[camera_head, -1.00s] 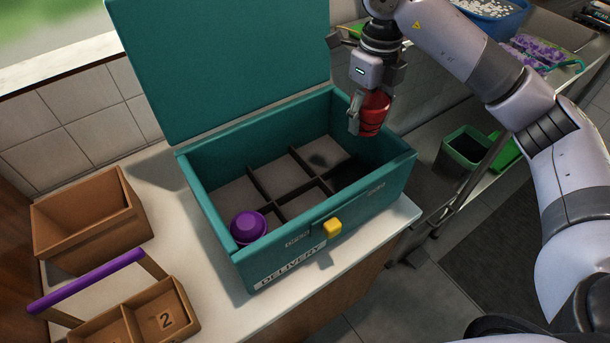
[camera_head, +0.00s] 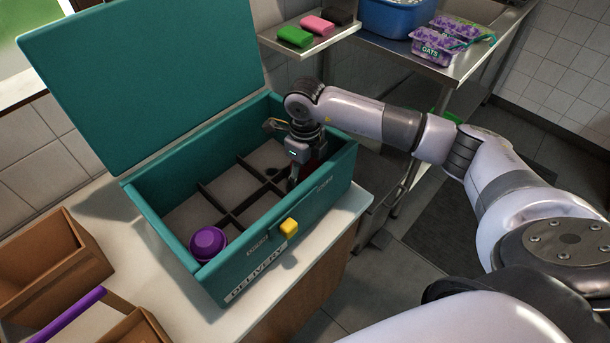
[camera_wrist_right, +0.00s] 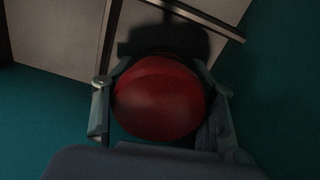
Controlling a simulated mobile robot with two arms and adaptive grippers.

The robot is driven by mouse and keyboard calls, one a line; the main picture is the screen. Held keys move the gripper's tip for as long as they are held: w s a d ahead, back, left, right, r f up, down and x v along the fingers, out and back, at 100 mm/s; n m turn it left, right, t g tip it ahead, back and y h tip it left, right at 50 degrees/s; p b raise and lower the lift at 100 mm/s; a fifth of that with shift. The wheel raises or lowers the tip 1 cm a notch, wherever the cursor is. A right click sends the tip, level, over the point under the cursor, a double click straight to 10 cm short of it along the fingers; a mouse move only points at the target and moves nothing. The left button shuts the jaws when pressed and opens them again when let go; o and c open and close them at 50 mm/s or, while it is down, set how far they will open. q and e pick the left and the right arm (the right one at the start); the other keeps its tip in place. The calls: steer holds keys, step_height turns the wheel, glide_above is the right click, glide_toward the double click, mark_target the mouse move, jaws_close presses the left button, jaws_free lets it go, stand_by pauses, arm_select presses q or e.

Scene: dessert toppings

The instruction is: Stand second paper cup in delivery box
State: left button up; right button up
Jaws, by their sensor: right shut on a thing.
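The teal delivery box (camera_head: 318,207) stands open on the counter, its lid raised at the back. Dark dividers split its floor into several compartments. A purple paper cup (camera_head: 208,243) stands in the front-left compartment. My right gripper (camera_head: 305,175) is inside the right end of the box, pointing down. It is shut on a red paper cup (camera_wrist_right: 158,105), whose rounded red side fills the space between the fingers in the right wrist view. In the head view the red cup is mostly hidden behind the gripper. I cannot tell whether it touches the floor. My left gripper is not in view.
A brown wooden box (camera_head: 45,265) and a purple-handled carrier (camera_head: 65,318) stand at the left. A yellow latch (camera_head: 289,228) sits on the box front. A shelf (camera_head: 310,40) with coloured blocks and oats packs (camera_head: 436,45) are behind. Teal walls and dividers surround the gripper closely.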

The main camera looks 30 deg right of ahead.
steer(key=shift+f, duration=0.85)
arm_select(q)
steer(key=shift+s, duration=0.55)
arm_select(e)
steer(key=o, duration=1.1)
steer(key=shift+f, duration=0.1)
steer(key=shift+r, duration=0.3)
arm_select(q)
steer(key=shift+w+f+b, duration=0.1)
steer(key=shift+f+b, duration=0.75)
steer(key=shift+b, duration=0.05)
arm_select(e)
step_height(320, 180, up, 12)
steer(key=shift+f, duration=0.1)
